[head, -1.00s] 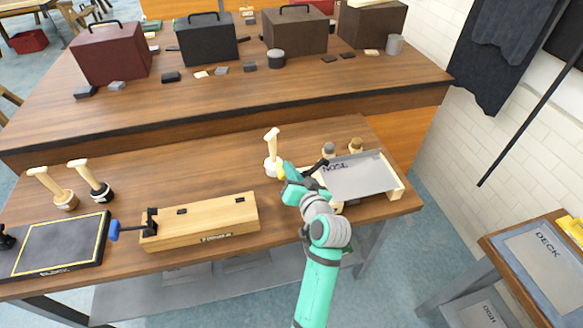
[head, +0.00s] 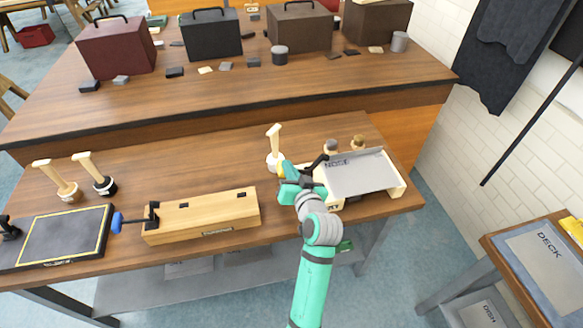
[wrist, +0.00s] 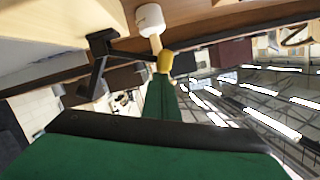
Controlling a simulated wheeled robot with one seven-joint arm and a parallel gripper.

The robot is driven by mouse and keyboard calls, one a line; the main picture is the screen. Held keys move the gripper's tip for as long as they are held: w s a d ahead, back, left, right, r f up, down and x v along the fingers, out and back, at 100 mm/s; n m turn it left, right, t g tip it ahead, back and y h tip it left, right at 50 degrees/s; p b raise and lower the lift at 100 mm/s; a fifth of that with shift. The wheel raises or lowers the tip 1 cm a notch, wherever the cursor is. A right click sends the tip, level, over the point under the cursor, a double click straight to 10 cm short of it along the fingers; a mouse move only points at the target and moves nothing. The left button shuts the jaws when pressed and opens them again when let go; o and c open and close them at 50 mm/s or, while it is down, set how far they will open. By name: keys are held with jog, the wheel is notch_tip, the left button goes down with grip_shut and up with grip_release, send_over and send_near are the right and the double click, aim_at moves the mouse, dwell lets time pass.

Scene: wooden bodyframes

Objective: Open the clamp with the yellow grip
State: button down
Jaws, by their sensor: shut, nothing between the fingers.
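The clamp (head: 316,163) is a black bracket at the left end of a wooden frame with a grey top (head: 360,173) marked "NOSE". In the wrist view the black clamp (wrist: 98,58) has an arm reaching right to its yellow grip (wrist: 165,62). In the head view a little of the yellow grip (head: 282,169) shows at the tip of my gripper (head: 289,178). My gripper is shut and holds nothing. In the wrist view its green finger ends right by the yellow grip; I cannot tell whether they touch.
A white-headed tool with a wooden handle (head: 274,146) stands just behind the yellow grip. Two knobbed tools (head: 345,145) stand behind the frame. A long wooden block with a blue-gripped clamp (head: 200,215) lies left. Bare tabletop (head: 190,172) lies behind that block.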

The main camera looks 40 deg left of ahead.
jog(key=shift+r, duration=0.1)
jog(key=s+d+r, duration=0.4)
jog(key=d+r, duration=0.2)
jog(key=d, duration=0.3)
jog(key=s+d+f+m+t+h, duration=0.3)
jog(key=d+f+m+h, duration=0.1)
jog(key=d+f, duration=0.5)
jog(key=s+d+f+m+t+h, duration=0.35)
jog(key=d+f, duration=0.45)
jog(key=d, duration=0.3)
jog(key=s+d+r+h, duration=0.1)
jog(key=s+d+h, duration=0.2)
jog(key=s, duration=0.7)
jog(key=s+d+r+t+h, duration=0.1)
jog(key=s+d+h, duration=0.2)
jog(key=s+d, duration=0.5)
jog(key=v, duration=0.3)
jog(key=shift+f, duration=0.4)
